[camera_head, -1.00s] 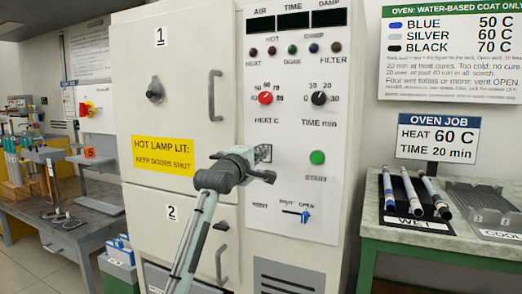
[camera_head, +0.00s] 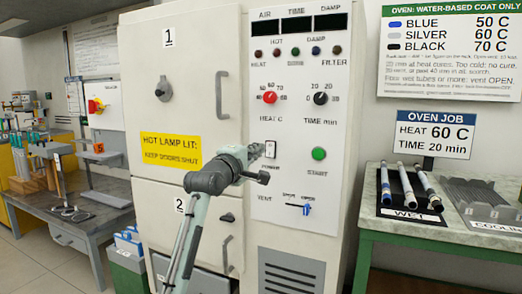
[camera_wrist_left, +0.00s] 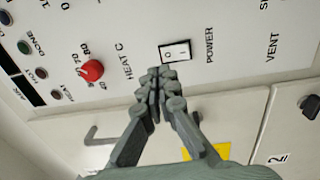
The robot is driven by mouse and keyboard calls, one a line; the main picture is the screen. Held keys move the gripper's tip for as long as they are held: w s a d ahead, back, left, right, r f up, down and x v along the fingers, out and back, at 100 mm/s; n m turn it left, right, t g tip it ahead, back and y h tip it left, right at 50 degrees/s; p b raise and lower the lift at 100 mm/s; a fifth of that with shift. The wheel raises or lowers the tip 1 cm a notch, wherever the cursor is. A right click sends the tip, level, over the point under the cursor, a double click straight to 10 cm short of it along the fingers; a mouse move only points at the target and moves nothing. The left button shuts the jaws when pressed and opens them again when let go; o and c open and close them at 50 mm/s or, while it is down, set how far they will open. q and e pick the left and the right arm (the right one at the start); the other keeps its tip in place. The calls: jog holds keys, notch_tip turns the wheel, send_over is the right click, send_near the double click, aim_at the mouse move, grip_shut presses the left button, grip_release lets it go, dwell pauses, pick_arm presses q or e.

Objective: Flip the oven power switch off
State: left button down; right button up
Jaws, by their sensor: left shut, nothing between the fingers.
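The power switch (camera_head: 270,149) is a small white rocker in a dark frame on the oven's (camera_head: 340,105) control panel, above the POWER label. In the left wrist view the power switch (camera_wrist_left: 175,51) shows marks on its face; I cannot tell which side is pressed. My left gripper (camera_head: 256,151) is shut and empty, just left of the switch in the head view. In the left wrist view my left gripper (camera_wrist_left: 160,76) has its closed fingertips close to the switch's edge; I cannot tell whether they touch. My right gripper is not in view.
Near the switch are the red heat knob (camera_head: 269,97), black time knob (camera_head: 320,98), green start button (camera_head: 319,153) and blue vent slider (camera_head: 306,209). A green-framed table (camera_head: 395,227) with rods on a black mat (camera_head: 385,210) stands to the right. A workbench (camera_head: 105,211) stands left.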

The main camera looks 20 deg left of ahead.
pick_arm(q)
jog(key=s, duration=0.7)
jog(key=shift+a+r, duration=0.15)
jog(key=shift+r, duration=0.25)
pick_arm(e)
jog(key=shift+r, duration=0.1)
pick_arm(q)
jog(key=shift+f, duration=0.1)
